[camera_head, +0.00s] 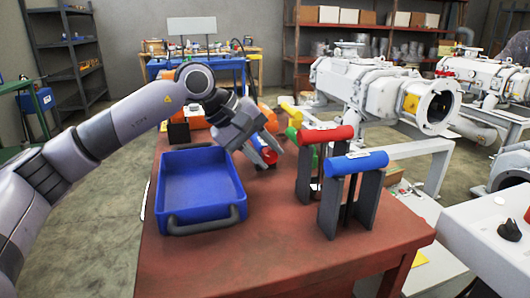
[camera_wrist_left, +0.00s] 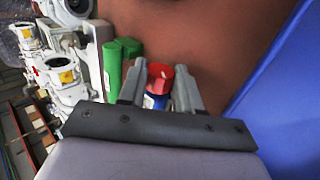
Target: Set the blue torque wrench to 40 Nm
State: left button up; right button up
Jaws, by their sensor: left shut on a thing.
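My left gripper (camera_head: 264,143) is above the red table, to the right of the blue tray. It is shut on a small blue tool with a red end (camera_head: 266,156), which looks like the blue torque wrench. In the left wrist view, the red end (camera_wrist_left: 160,76) shows between the fingers, and the blue body (camera_wrist_left: 155,101) is mostly hidden by the gripper. No scale or number can be read on it. My right gripper is not in view.
The empty blue tray (camera_head: 231,213) has dark handles. A red cylinder (camera_head: 323,135) lies on another stand, with green and yellow cylinders behind. The front of the red table (camera_head: 270,265) is clear. White pumps (camera_head: 362,82) stand beyond its right side.

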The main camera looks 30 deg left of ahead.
pick_arm(q)
jog(key=o, duration=1)
jog(key=shift+o, duration=0.2)
jog(key=p+v, duration=0.1)
jog(key=v, duration=0.6)
jog(key=shift+r, duration=0.15)
